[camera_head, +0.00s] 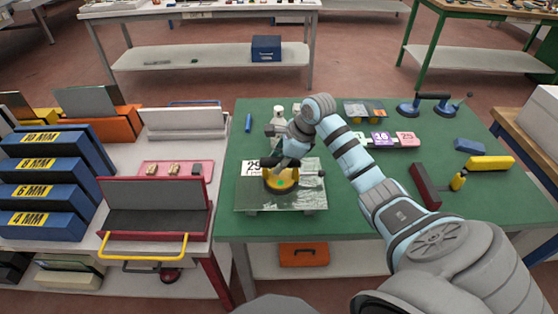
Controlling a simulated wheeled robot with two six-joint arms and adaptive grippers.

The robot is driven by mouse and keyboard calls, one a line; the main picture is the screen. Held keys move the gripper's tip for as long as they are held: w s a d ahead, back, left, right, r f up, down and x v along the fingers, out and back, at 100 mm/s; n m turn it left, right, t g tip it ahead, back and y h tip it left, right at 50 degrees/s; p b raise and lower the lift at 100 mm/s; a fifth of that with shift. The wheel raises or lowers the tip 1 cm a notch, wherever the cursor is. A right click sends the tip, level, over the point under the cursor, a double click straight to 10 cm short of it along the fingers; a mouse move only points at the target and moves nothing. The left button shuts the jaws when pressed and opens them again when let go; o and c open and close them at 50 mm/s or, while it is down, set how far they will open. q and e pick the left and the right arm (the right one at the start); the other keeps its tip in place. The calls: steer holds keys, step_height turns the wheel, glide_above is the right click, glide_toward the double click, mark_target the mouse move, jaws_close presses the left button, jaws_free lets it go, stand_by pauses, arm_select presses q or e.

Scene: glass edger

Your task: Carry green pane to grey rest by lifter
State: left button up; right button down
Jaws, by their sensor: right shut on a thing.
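A see-through greenish glass pane (305,198) lies flat at the left front of the green-topped table. Grey blocks (309,211) show under its front edge; I cannot tell whether these are the grey rest. A round lifter (281,184) with a yellow and black body and a green dot sits on the pane. My right gripper (286,160) reaches down from above and is shut on the lifter, its fingertips partly hidden against it. Whether the pane touches the blocks is too small to tell. My left gripper is not in view.
A white bottle (279,115) stands behind my gripper. A grey cradle with red edges (155,209) and blue racks (38,197) stand left.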

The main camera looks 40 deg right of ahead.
steer(key=shift+f, duration=0.2)
stand_by(0.9)
steer(key=c, duration=1.3)
jaws_free()
steer(key=shift+o, duration=0.4)
steer(key=shift+a, duration=0.1)
steer(key=shift+s, duration=0.1)
steer(key=shift+s+r, duration=0.1)
steer(key=shift+r, duration=0.3)
steer(key=v, duration=1.1)
